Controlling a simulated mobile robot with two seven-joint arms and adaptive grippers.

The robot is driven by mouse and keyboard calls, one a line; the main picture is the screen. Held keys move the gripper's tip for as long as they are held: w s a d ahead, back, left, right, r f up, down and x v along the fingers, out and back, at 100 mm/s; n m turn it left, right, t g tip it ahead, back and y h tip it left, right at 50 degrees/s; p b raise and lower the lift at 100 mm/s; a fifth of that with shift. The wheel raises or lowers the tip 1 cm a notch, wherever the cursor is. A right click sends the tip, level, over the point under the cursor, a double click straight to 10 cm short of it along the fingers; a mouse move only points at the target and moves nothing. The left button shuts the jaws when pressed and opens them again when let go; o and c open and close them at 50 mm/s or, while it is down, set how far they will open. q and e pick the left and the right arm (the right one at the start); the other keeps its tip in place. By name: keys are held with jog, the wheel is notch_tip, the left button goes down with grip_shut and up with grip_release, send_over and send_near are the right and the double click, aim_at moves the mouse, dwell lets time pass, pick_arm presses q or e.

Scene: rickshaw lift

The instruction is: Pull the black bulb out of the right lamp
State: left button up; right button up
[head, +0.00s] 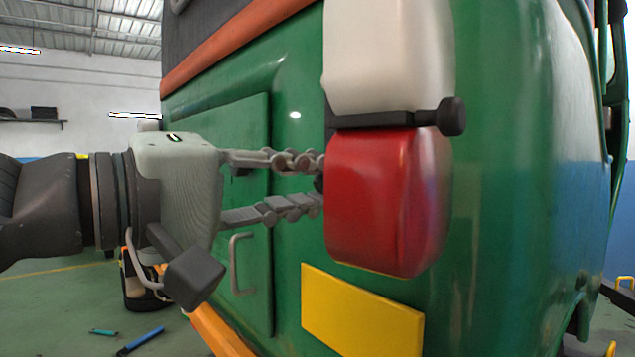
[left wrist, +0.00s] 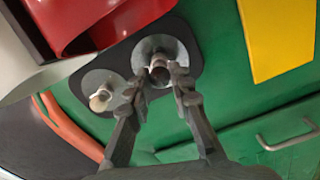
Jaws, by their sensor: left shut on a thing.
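The right lamp shows in the head view as a red cover (head: 380,200) below a white cover (head: 385,55) on the green vehicle. In the left wrist view, two round metal sockets sit on its dark backing plate: one (left wrist: 101,95) at left and one (left wrist: 158,66) nearer my fingers. My left gripper (head: 318,182) reaches in from the left behind the red cover's edge. It also shows in the left wrist view (left wrist: 160,77), its fingertips at the nearer socket. It is shut on a small dark thing, likely the black bulb (head: 319,183), mostly hidden. My right gripper is not in view.
A black bar with a round knob (head: 451,117) sits between the covers. A yellow plate (head: 362,311) is below the lamp. A handle (head: 236,264) stands out from the green panel. Tools (head: 140,340) lie on the floor at lower left.

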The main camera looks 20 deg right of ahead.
aim_at(315, 184)
pick_arm(q)
jog(key=shift+v, duration=1.65)
jog(key=shift+a, duration=0.1)
jog(key=shift+v, duration=2.4)
